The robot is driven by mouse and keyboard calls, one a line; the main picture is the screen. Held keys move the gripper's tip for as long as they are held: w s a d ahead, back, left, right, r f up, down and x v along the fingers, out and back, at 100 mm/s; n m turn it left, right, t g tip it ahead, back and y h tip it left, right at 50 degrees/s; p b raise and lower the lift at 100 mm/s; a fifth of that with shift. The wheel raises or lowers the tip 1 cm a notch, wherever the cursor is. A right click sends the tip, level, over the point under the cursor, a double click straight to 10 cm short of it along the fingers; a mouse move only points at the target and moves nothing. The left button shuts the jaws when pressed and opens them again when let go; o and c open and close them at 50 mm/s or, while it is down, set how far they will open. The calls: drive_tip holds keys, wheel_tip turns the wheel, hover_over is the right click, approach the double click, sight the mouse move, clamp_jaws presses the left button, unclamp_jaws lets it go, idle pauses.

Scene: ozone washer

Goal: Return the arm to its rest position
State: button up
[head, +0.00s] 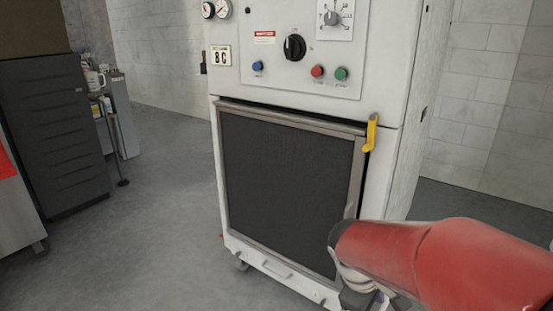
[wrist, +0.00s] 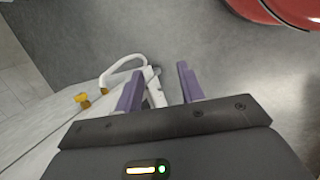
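My gripper (wrist: 159,86) shows in the wrist view with two purple fingers spread apart. It is open and no object is clearly held between them. A white bar-like part lies behind the gap, close to the left finger; I cannot tell whether they touch. In the head view my red arm reaches in from the right, in front of the lower right corner of the white washer machine (head: 398,174). The fingers cannot be made out there. The machine's dark front panel (head: 285,180) sits in a metal frame, with a yellow latch (head: 371,132) at its upper right.
The machine's control panel (head: 300,45) has knobs and coloured buttons. A dark drawer cabinet (head: 55,130) and a grey cart (head: 122,115) stand at left. Grey floor (head: 165,190) is clear between them and the machine. The wrist view shows a white curved loop (wrist: 118,68) beside the gripper.

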drive_tip(key=s+a+r+m+t+y+p, duration=0.1)
drive_tip(key=s+a+r+m+t+y, duration=0.3)
drive_tip(key=s+r+m, duration=0.5)
drive_tip(key=shift+s+r+p, duration=0.4)
drive_tip(key=shift+s+r, duration=0.4)
drive_tip(key=shift+s, duration=0.15)
